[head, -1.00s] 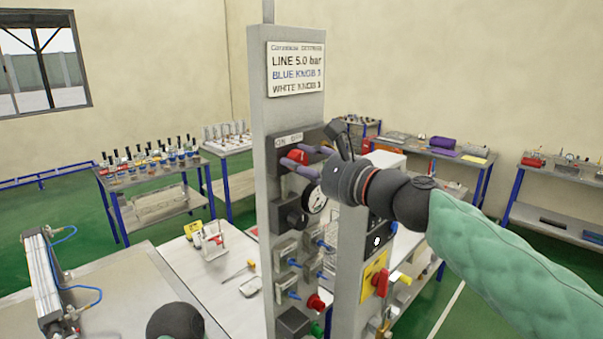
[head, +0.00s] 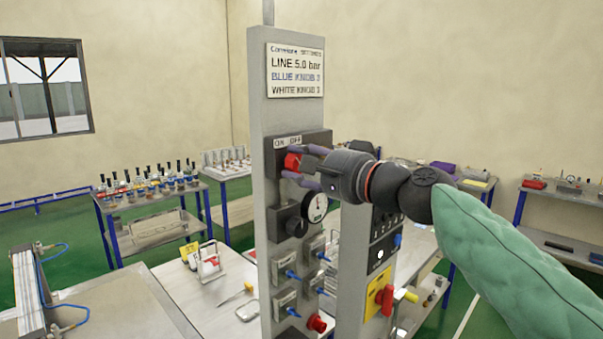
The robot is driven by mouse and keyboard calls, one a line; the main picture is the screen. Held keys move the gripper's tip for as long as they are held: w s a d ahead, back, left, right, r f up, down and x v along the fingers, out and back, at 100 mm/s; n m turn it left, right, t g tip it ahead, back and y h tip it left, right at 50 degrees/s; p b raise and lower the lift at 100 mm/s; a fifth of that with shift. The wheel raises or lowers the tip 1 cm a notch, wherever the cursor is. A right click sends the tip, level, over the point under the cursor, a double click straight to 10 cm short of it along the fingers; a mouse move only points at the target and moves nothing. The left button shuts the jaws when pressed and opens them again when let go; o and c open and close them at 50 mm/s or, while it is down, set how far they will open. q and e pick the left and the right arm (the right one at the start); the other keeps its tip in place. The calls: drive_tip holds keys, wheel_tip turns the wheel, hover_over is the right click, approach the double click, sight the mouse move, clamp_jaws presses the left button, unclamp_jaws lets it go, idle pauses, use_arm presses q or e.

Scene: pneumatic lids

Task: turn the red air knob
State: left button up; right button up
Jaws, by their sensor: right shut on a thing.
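The red air knob (head: 292,161) sits on a dark block under an ON/OFF label (head: 287,141), high on a grey post (head: 259,193). My right gripper (head: 299,165) reaches in from the right and is shut on the knob, with its purple fingers on either side of it. Part of the knob is hidden by the fingers. My left gripper is not in view.
A round gauge (head: 315,206) and a black knob (head: 291,221) sit just below. A second panel with a red switch on a yellow plate (head: 374,301) stands to the right. A sign (head: 295,70) tops the post. Benches stand behind.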

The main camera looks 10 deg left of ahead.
drive_tip(key=shift+w+f+n+b, duration=0.15)
drive_tip(key=shift+n+b, duration=0.15)
drive_tip(key=shift+n, duration=0.2)
drive_tip(key=shift+d+r, duration=0.15)
drive_tip(key=shift+r, duration=0.15)
drive_tip(key=o, duration=1.1)
drive_tip(key=shift+o, duration=0.2)
drive_tip(key=shift+w+f, duration=0.1)
drive_tip(key=shift+w, duration=0.15)
drive_tip(key=shift+s, duration=0.1)
drive_tip(key=shift+s, duration=0.1)
drive_tip(key=v, duration=1.2)
